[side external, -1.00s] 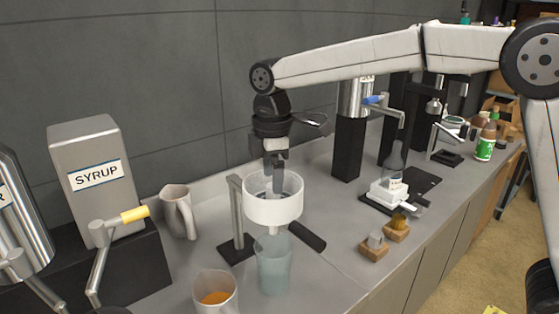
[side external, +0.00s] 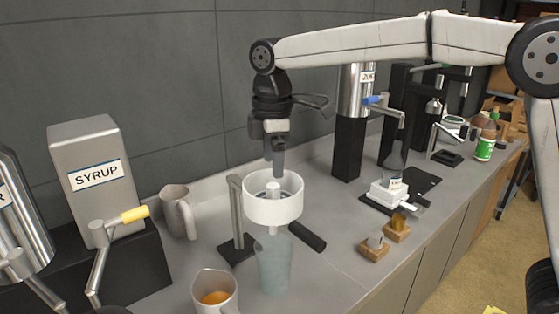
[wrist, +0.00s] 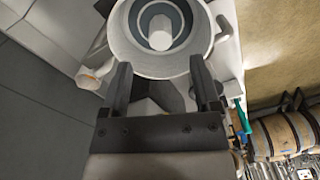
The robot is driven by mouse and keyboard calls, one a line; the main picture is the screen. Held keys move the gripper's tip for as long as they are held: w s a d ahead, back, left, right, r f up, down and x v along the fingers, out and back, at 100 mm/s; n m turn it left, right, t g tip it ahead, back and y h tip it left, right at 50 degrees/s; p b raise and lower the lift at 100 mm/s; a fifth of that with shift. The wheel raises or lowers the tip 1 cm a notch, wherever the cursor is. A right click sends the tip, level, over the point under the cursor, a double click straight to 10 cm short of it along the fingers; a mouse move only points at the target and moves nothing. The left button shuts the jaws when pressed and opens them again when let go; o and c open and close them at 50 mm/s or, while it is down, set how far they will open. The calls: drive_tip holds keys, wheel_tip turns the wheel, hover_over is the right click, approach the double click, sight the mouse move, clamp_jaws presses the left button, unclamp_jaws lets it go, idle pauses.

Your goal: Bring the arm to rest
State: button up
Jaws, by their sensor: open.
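My gripper (side external: 276,170) is in the air just above a white round funnel-like bowl (side external: 273,210) held on a metal stand (side external: 238,215). In the wrist view my gripper (wrist: 158,75) has its two dark fingers apart with nothing between them. The white bowl (wrist: 122,52) lies beyond the fingertips, with a pale round post standing in its middle. A bluish clear cup (side external: 274,270) stands under the bowl.
A pitcher with orange liquid (side external: 214,298) stands front left of the cup. A grey pitcher (side external: 178,212) and the syrup dispenser (side external: 100,165) are at left. A white scale (side external: 390,192) and small wooden-based jars (side external: 374,248) are at right.

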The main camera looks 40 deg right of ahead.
drive_tip(key=d+f+m+t, duration=0.25)
drive_tip(key=d+m, duration=0.25)
drive_tip(key=d, duration=0.5)
drive_tip(key=s+d+f+m, duration=0.3)
drive_tip(key=s+f+m, duration=0.5)
drive_tip(key=s+f, duration=0.9)
drive_tip(key=shift+f, duration=0.55)
